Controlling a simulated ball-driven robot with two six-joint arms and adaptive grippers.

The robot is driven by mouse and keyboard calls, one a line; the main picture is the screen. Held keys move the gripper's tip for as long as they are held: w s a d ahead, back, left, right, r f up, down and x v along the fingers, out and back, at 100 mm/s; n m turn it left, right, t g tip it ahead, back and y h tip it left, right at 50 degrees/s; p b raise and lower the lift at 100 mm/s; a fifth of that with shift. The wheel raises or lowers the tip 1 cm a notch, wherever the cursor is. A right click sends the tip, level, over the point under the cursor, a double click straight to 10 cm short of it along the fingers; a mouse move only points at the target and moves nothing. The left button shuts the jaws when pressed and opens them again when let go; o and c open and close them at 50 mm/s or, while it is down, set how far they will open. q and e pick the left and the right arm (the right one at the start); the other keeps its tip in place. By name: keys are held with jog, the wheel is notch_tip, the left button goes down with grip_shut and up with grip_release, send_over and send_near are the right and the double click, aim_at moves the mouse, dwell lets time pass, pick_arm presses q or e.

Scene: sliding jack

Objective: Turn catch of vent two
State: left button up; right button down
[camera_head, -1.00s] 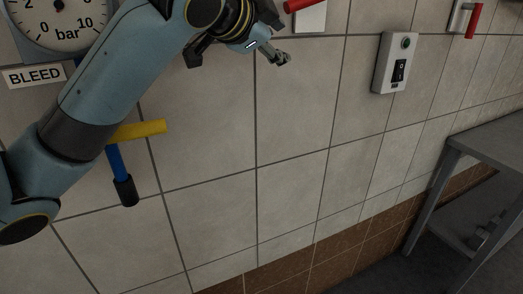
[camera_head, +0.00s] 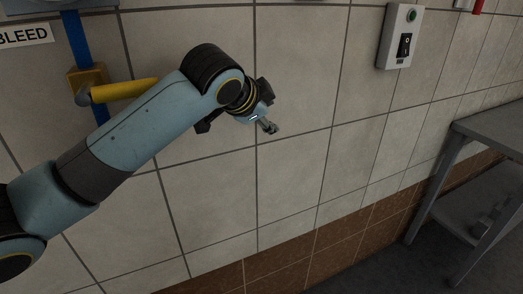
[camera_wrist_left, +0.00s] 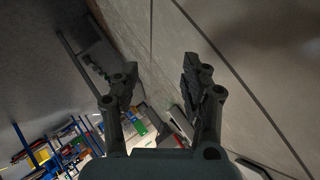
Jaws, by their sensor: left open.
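No part labelled as vent two or its catch can be made out in either view. My left gripper (camera_head: 268,127) is in front of the bare tiled wall in the head view, right of the yellow lever. In the left wrist view the two dark fingers of the left gripper (camera_wrist_left: 157,80) stand apart with nothing between them. A red handle (camera_head: 478,6) is cut off at the top right edge of the head view. My right gripper is not in view.
A yellow lever (camera_head: 125,90) on a blue pipe (camera_head: 79,40) is behind my left arm. A BLEED sign (camera_head: 24,34) is at upper left. A switch box (camera_head: 400,37) hangs on the wall. A grey table (camera_head: 492,130) stands at right. The wall below the gripper is clear.

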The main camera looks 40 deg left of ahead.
pick_arm(q)
notch_tip(320, 180, down, 8)
jog(key=g+b, duration=0.1)
jog(key=shift+s+a+r+n, duration=0.25)
jog(key=shift+s+n, duration=0.05)
jog(key=shift+s, duration=0.1)
